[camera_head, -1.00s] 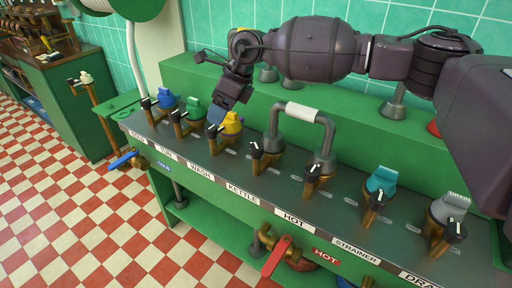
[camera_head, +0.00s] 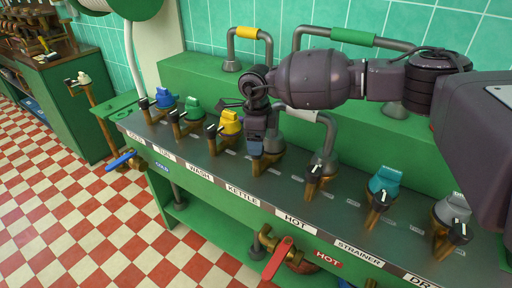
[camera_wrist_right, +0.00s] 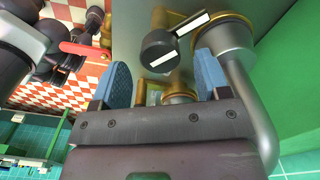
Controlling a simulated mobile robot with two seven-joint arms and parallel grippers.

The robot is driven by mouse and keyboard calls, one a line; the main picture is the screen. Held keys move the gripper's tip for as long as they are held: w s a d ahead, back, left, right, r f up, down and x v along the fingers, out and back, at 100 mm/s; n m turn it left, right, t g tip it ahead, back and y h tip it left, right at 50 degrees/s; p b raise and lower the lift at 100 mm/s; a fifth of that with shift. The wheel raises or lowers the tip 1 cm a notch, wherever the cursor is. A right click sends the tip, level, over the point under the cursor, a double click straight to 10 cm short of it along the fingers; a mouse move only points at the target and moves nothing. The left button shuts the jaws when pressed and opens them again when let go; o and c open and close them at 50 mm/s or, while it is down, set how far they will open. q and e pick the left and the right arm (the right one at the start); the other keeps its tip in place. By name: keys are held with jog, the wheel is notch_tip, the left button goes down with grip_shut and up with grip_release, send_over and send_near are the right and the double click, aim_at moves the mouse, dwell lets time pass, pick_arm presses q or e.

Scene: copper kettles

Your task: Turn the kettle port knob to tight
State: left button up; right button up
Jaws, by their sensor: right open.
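The kettle port knob stands on the grey panel above the KETTLE label (camera_head: 243,195). In the head view only its brass body (camera_head: 268,162) shows; its black handle is hidden behind my right gripper (camera_head: 257,150), which is at the knob, pointing down. My right gripper (camera_wrist_right: 162,83) is open, its two blue fingers apart in the wrist view. A black knob with a white stripe (camera_wrist_right: 159,50) shows beyond the fingers, beside a grey pipe fitting; I cannot tell whether it is the kettle knob. Brass parts show between the fingers. My left gripper is not in view.
A grey arched pipe with a white sleeve (camera_head: 300,112) rises close behind the gripper. The yellow knob (camera_head: 229,124) stands to the left, the HOT knob (camera_head: 315,172) to the right, with a teal knob (camera_head: 383,186) beyond. A red valve lever (camera_head: 277,258) hangs below the panel edge.

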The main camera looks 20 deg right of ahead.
jog(key=shift+f, duration=1.35)
jog(key=c, duration=0.9)
